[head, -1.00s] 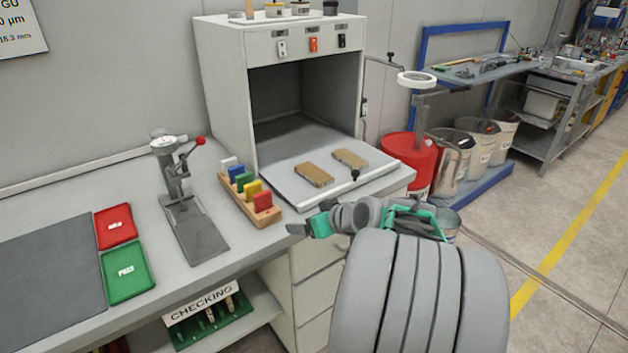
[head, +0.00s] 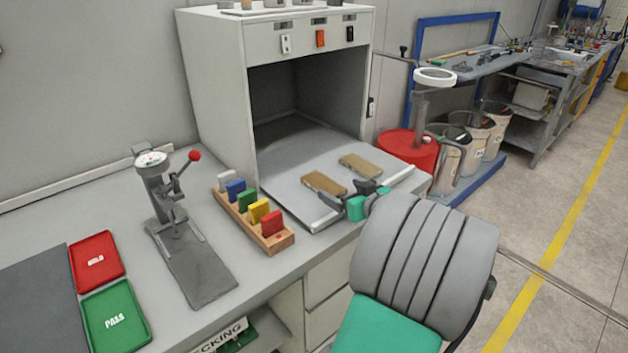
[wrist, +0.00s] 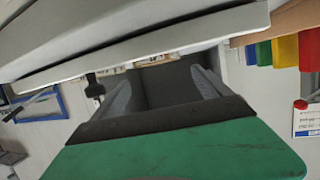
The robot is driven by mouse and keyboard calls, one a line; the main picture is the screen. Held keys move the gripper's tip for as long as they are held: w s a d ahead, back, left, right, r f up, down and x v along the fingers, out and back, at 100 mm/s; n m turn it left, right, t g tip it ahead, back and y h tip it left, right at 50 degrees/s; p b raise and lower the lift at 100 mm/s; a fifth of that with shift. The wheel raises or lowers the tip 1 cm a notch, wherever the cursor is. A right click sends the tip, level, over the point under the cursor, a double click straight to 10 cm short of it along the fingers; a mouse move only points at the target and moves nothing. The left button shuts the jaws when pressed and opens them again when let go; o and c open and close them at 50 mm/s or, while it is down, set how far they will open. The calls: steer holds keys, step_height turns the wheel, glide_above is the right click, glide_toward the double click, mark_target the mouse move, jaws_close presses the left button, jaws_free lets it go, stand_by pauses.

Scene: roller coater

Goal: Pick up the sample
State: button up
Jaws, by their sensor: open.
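Two flat tan sample blocks lie on the pulled-out light tray (head: 290,188) of the grey cabinet: a near-left block (head: 325,183) and a far-right block (head: 361,167). I cannot tell which one is the sample. My gripper (head: 346,194) is at the tray's front edge, just in front of the near-left block, open with nothing between its fingers. The wrist view shows the spread fingers (wrist: 163,85) empty, with the pale tray edge (wrist: 150,50) across the picture beyond them. I cannot clearly make out the blocks there.
A wooden rack (head: 250,225) with several coloured tabs stands left of the tray. A gauge with a red-knobbed lever (head: 165,190) stands farther left, beside a red tray (head: 97,258) and a green tray (head: 115,318). A red drum (head: 408,148) stands right of the cabinet.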

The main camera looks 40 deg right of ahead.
mark_target(324, 183)
steer(key=x, duration=0.5)
steer(key=p+x, duration=0.1)
steer(key=x, duration=0.1)
steer(key=shift+w+a+f, duration=0.1)
steer(key=shift+f, duration=0.25)
steer(key=shift+c, duration=0.5)
steer(key=c, duration=1.5)
steer(key=shift+c, duration=0.3)
steer(key=shift+r, duration=0.1)
